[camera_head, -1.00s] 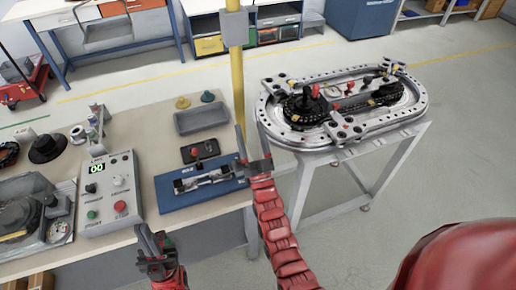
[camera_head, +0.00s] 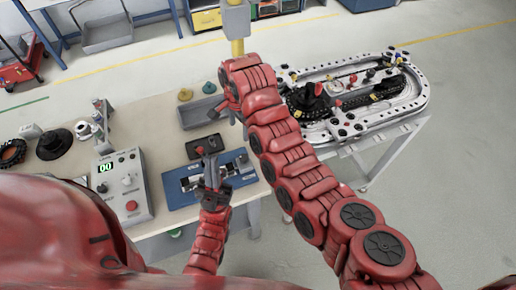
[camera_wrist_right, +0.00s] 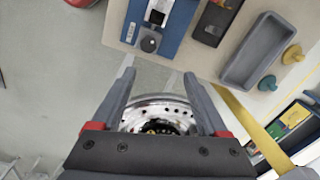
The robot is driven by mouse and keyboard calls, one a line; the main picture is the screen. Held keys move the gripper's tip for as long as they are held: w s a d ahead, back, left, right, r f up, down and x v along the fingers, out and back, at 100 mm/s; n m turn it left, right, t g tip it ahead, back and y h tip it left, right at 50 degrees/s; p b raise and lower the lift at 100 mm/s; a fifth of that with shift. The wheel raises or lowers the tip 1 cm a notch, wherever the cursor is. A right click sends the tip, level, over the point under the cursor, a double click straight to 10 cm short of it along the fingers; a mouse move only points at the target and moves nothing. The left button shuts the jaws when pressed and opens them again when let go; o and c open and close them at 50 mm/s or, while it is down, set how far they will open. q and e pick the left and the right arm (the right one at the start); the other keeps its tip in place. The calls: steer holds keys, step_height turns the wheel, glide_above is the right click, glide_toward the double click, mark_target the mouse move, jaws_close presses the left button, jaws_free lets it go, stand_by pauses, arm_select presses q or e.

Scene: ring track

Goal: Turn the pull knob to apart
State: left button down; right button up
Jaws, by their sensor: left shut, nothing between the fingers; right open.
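A blue fixture (camera_head: 178,197) with a metal block lies at the bench's front edge. In the right wrist view the blue fixture (camera_wrist_right: 176,35) carries a round black knob (camera_wrist_right: 148,44) near its end; I cannot tell whether it is the pull knob.
The oval ring track (camera_head: 405,111) stands on a separate stand at right; part of it shows between my right fingers (camera_wrist_right: 150,108). Floor separates bench and stand.

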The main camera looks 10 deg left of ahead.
steer(key=r, duration=0.1)
steer(key=b, duration=0.7)
glide_above(244, 157)
steer(key=shift+g+h, duration=0.3)
step_height(244, 157, down, 9)
steer(key=shift+f, duration=0.1)
steer(key=shift+f+p, duration=0.2)
steer(key=shift+p, duration=0.8)
step_height(244, 157, down, 5)
steer(key=shift+f+p, duration=0.1)
steer(key=shift+p, duration=0.7)
steer(key=shift+f, duration=1.2)
jaws_close()
